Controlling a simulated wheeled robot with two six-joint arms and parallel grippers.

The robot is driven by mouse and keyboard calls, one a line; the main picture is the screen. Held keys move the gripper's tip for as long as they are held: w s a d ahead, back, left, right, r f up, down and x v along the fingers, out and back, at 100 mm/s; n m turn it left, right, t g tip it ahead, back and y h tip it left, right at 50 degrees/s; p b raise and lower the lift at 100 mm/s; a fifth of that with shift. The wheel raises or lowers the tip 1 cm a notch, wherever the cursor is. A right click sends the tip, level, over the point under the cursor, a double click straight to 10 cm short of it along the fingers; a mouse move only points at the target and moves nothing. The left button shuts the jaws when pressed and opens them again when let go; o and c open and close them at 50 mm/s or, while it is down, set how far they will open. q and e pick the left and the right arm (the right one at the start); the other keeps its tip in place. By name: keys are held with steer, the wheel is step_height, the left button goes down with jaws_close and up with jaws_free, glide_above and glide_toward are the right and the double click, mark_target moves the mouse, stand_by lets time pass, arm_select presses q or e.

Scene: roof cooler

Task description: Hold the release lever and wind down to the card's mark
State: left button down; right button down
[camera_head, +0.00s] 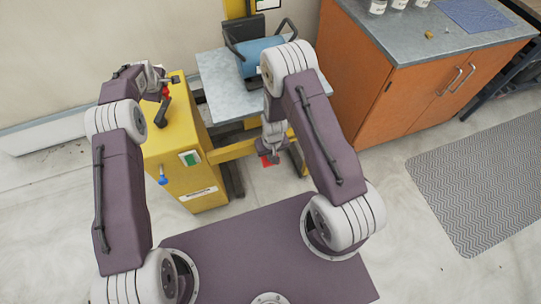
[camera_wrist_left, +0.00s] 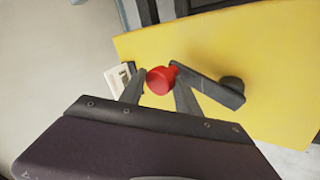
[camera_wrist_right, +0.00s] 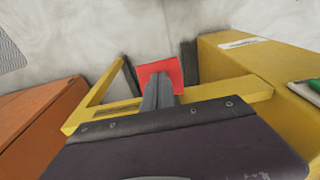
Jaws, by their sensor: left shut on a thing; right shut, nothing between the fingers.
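A yellow lift cabinet (camera_head: 176,150) stands left of centre with a dark crank arm (camera_wrist_left: 215,88) on its top. My left gripper (camera_wrist_left: 157,82) is shut on the crank's red knob (camera_wrist_left: 160,79). It also shows in the head view (camera_head: 165,88). A red square paddle (camera_head: 269,160) sits low by the yellow frame. My right gripper (camera_wrist_right: 160,80) is shut and empty, its tips overlapping the paddle (camera_wrist_right: 163,68) in the right wrist view; I cannot tell contact. A blue-tipped lever (camera_head: 162,179) and a green-and-white card (camera_head: 190,158) are on the cabinet's front.
An orange cabinet (camera_head: 400,95) stands right, with small jars (camera_head: 378,6) on top. A grey mat (camera_head: 480,180) lies on the floor.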

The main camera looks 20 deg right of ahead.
arm_select(q)
steer(key=shift+s+d+f, duration=0.15)
steer(key=shift+s+d, duration=0.45)
steer(key=shift+d, duration=0.2)
steer(key=shift+s+d, duration=0.2)
steer(key=shift+d, duration=0.05)
steer(key=shift+s+d, duration=0.4)
steer(key=shift+s, duration=0.15)
steer(key=shift+s+d, duration=0.55)
steer(key=shift+s, duration=0.3)
